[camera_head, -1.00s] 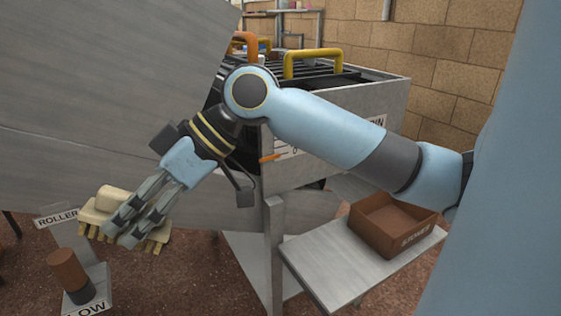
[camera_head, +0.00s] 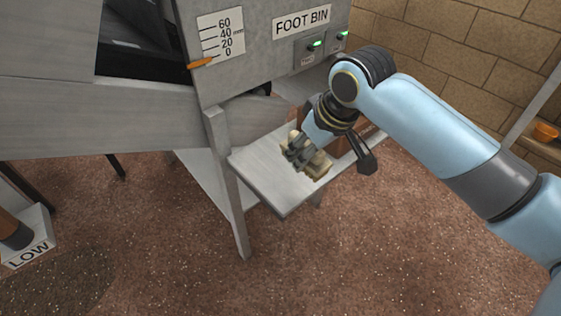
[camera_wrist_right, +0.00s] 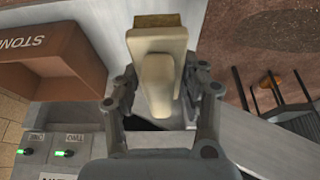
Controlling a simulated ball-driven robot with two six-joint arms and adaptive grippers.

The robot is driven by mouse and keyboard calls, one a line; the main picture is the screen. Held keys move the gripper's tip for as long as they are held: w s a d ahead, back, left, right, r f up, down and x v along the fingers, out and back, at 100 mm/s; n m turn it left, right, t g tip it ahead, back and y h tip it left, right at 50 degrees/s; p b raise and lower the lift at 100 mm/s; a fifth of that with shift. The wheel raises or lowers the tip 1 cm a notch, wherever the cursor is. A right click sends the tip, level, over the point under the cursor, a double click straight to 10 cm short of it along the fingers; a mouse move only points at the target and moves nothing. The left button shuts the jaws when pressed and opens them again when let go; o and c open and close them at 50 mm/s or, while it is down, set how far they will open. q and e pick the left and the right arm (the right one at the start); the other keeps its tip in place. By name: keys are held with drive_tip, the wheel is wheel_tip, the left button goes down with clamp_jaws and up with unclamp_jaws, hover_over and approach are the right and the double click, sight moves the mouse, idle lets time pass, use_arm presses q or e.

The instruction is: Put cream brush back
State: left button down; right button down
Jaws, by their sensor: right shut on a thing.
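The cream brush (camera_head: 317,166) is in my right gripper (camera_head: 300,155), over the small grey shelf (camera_head: 262,165) below the foot bin. In the right wrist view the brush (camera_wrist_right: 158,85) sits between the two fingers of the right gripper (camera_wrist_right: 163,100), its cream handle toward the palm and its block pointing away. The head view does not show clearly whether the brush touches the shelf. The gripper hides part of it. My left gripper is not in view.
A LOW block (camera_head: 28,240) stands at far left. The speckled floor is clear in front.

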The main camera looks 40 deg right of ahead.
sight(295, 130)
drive_tip(key=w+f, duration=0.2)
drive_tip(key=w, duration=0.1)
drive_tip(key=w+f+b, duration=0.1)
drive_tip(key=w, duration=0.2)
drive_tip(key=w+f+b, duration=0.1)
drive_tip(key=w+f, duration=0.1)
drive_tip(key=w, duration=0.1)
drive_tip(key=shift+w+f, duration=0.1)
drive_tip(key=shift+f, duration=0.2)
wheel_tip(295, 130, down, 4)
drive_tip(key=shift+r+b, duration=0.1)
drive_tip(key=shift+b, duration=0.55)
drive_tip(key=c, duration=0.7)
unclamp_jaws()
drive_tip(key=p+v, duration=0.3)
drive_tip(key=v, duration=0.8)
drive_tip(key=shift+r, duration=0.1)
drive_tip(key=shift+s+r, duration=0.2)
drive_tip(key=shift+r, duration=0.2)
